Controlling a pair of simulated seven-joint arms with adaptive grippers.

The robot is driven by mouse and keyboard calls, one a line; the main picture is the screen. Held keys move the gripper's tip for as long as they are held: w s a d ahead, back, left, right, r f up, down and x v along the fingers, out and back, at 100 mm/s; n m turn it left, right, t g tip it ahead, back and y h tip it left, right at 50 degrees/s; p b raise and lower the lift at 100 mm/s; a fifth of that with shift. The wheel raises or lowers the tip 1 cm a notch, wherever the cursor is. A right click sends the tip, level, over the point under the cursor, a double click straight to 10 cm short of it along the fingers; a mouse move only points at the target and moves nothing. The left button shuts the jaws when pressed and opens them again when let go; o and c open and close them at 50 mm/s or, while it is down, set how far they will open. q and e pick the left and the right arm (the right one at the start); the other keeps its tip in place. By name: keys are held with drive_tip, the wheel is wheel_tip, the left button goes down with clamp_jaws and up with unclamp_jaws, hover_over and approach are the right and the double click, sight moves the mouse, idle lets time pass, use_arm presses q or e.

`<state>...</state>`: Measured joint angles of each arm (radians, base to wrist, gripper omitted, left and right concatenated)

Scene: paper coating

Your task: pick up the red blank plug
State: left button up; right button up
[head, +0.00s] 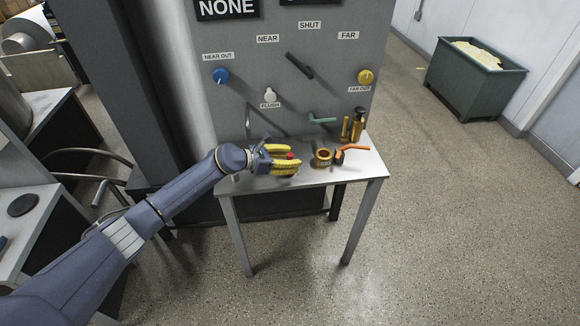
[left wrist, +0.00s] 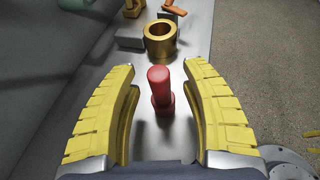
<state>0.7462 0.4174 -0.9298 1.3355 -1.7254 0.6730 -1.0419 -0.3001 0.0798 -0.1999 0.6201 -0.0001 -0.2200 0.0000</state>
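The red blank plug (left wrist: 160,88) stands upright on the small metal table, between the two yellow fingers of my left gripper (left wrist: 162,100) in the left wrist view. The fingers are apart, with a gap on each side of the plug. In the head view my left gripper (head: 288,166) is over the table's left part, and only the red top of the plug (head: 290,155) shows between its fingers. My right gripper is not in either view.
A brass ring (head: 322,157) stands just beyond the plug, with an orange-handled valve (head: 352,150) to its right. Brass cylinders (head: 357,125) stand at the back. The grey panel (head: 290,50) with knobs and levers rises behind the table (head: 345,172).

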use_arm(q)
clamp_jaws()
idle(0.5)
